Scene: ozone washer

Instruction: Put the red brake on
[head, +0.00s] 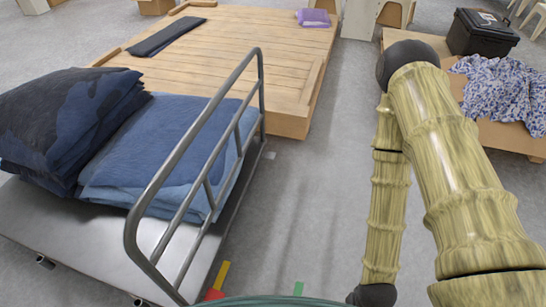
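A small red piece (213,295) shows at the bottom edge, low beside the near end of a metal cart (60,222). It may be the red brake; most of it is cut off, and its position on or off cannot be told. My arm is bent on the right side of the picture, to the right of the red piece. My gripper is not visible in this view.
The cart has a grey tube rail (190,165) and carries folded blue cloths (170,135) and a dark cloth stack (65,120). A wooden platform (240,50) stands behind. A black box (482,32) and patterned cloth (500,90) are at right. Grey floor is clear between cart and arm.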

